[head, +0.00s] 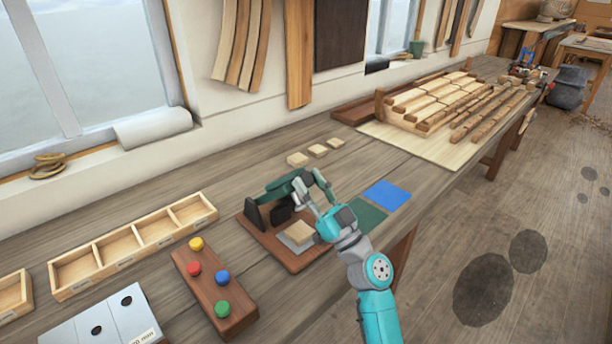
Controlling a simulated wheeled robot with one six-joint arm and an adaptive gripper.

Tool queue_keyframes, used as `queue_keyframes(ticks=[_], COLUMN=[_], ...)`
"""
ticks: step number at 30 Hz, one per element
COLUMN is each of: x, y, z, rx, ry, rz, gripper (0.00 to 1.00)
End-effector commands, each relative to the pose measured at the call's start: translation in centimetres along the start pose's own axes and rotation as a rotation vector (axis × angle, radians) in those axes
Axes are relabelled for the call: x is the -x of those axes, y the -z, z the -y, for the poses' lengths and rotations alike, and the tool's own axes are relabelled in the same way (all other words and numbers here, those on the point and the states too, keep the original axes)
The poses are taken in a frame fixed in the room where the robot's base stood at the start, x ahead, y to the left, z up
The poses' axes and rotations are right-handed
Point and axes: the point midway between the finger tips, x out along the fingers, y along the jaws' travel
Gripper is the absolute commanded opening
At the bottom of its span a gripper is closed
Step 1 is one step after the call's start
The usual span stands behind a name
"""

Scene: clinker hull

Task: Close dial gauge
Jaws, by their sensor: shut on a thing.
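The dial gauge stands on a brown wooden base board (254,226) on the bench. It has a dark upright post (253,215) at the left and a green arm (281,187) that slopes up to the right from it. A black part sits under the arm. A grey plate (289,241) at the front of the base bears a small pale wood block (299,231). My gripper (307,192) is at the right end of the green arm, shut on it, above the block. My gripper's links partly hide that end and the dial face cannot be made out.
A wooden strip with coloured knobs (212,287) and an empty divided tray (100,254) lie left. Small wood blocks (318,151) lie behind. Green (368,217) and blue (387,195) mats lie right. A rack of wood strips (440,98) stands further back.

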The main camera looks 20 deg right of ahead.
Motion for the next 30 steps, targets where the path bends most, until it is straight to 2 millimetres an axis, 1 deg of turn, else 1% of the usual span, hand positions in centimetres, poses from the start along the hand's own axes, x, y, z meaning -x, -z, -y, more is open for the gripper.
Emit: queue_keyframes(ticks=[3,10,27,28,29,30], x=[0.6,1.3,1.5,1.5,1.5,1.5], y=[-0.3,-0.5,-0.6,-0.6,-0.6,-0.6], z=[-0.1,-0.1,0.0,0.0,0.0,0.0], rx=[-0.002,0.0,0.001,0.001,0.001,0.001], ry=[-0.001,-0.001,0.0,0.0,0.0,0.0], rz=[-0.025,-0.06,-0.074,-0.074,-0.074,-0.074], gripper=[0.0,0.0,0.0,0.41,0.48,0.58])
